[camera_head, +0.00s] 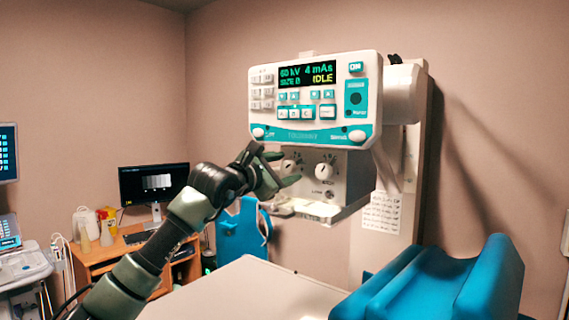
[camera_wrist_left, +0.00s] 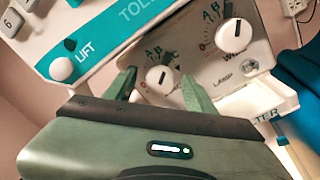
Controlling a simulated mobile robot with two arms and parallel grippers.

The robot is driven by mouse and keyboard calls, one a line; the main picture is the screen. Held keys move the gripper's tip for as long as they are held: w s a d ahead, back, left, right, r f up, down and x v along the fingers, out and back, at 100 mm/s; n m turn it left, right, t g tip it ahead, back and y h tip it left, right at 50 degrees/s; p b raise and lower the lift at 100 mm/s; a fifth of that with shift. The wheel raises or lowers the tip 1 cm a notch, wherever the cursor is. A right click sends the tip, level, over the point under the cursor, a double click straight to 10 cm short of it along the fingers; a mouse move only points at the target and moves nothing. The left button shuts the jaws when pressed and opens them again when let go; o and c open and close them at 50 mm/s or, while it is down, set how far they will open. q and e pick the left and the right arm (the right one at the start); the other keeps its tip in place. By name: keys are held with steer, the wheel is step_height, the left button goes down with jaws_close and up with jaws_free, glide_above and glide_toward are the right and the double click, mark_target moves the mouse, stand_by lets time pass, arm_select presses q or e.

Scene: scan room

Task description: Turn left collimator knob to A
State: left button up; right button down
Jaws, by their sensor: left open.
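The left collimator knob (camera_head: 291,167) is a round white knob on the pale panel below the control box. In the left wrist view it (camera_wrist_left: 160,82) has a dark pointer mark and a lettered scale with A and B above it. I cannot tell surely which letter it points at. My left gripper (camera_head: 282,169) is open in front of this knob. In the left wrist view its green fingers (camera_wrist_left: 159,84) appear on either side of the knob; contact is unclear. The right collimator knob (camera_head: 324,170) is beside it, clear of the fingers. My right gripper is not in view.
The white and teal control box (camera_head: 341,114) overhangs the knobs, with its display (camera_head: 307,74) reading IDLE. A lower ledge (camera_head: 312,209) juts out beneath them. A pale table (camera_head: 245,290) and a blue cushion (camera_head: 450,285) lie in front. A desk with a monitor (camera_head: 153,184) stands at the left.

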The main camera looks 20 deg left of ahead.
arm_select(q)
jaws_close()
steer(key=shift+f+n+b, duration=0.2)
steer(key=shift+n+b, duration=0.5)
steer(key=shift+b, duration=0.25)
steer(key=shift+n+b, duration=1)
steer(key=shift+n, duration=0.1)
steer(key=n+b, duration=0.1)
steer(key=n, duration=0.2)
steer(key=shift+r+g+b, duration=0.15)
steer(key=shift+g+b, duration=0.15)
steer(key=shift+r+n+b, duration=0.1)
steer(key=shift+n+b, duration=0.25)
steer(key=shift+n, duration=0.85)
